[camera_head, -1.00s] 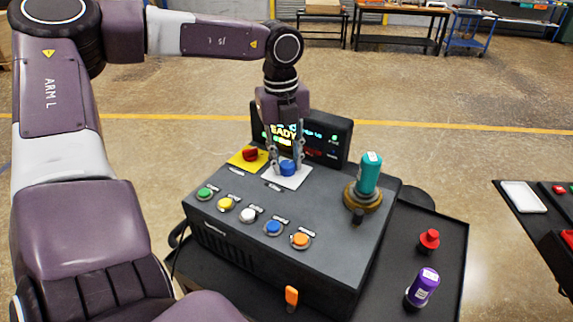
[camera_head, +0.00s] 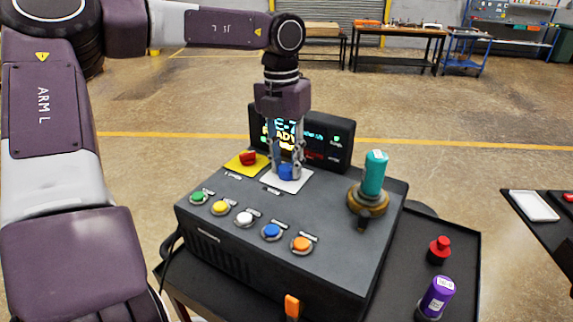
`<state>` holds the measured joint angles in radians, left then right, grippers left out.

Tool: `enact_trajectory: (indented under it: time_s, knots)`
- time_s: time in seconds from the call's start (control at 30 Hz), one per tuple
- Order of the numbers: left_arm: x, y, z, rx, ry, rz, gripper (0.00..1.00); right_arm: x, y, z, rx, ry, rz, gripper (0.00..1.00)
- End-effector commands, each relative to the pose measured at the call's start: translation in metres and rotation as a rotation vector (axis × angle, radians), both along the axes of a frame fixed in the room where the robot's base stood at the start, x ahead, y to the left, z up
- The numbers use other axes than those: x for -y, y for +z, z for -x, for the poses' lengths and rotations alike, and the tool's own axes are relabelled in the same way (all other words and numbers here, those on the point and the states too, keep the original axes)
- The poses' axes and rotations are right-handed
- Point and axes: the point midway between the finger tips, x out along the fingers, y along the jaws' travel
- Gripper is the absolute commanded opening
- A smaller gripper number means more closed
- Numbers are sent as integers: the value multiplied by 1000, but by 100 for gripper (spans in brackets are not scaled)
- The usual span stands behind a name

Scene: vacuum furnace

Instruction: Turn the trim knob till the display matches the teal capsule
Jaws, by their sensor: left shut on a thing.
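The trim knob (camera_head: 286,172) is a blue knob on a white plate at the back of the dark control box. My left gripper (camera_head: 286,170) points down with its fingers around the knob, shut on it. The display (camera_head: 325,139) stands behind, at the back of the box. The gripper covers part of its screen, and its lit text is only partly readable. The teal capsule (camera_head: 375,173) stands upright in a brass-coloured holder (camera_head: 368,200) at the box's right side. It has a small white label, too small to read. My right gripper is not in view.
A red knob (camera_head: 248,158) on a yellow plate sits left of the trim knob. Green, yellow, white, blue and orange buttons (camera_head: 301,244) line the front. A red capsule (camera_head: 439,249) and a purple capsule (camera_head: 436,297) stand on the cart (camera_head: 462,250) at right.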

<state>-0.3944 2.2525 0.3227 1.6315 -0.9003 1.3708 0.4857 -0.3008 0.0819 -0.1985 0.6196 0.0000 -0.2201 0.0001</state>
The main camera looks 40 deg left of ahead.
Motion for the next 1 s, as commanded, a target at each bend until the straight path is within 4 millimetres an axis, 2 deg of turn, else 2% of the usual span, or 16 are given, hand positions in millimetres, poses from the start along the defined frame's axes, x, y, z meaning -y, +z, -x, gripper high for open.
enact_trajectory:
  time_s: [0.3, 0.73, 0.77, 0.9, 1.0]
  knots:
    - [0, 1, 0, 1, -86, -1, 2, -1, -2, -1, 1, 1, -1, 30]
    - [0, 1, 0, 0, -96, -1, 2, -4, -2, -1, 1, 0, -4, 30]
    - [0, 1, 0, 0, -96, -1, 27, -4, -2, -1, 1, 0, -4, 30]
    - [0, 1, 0, 0, -95, -1, 43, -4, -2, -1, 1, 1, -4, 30]
    - [0, 0, 0, 0, -95, -1, 44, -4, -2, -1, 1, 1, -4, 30]
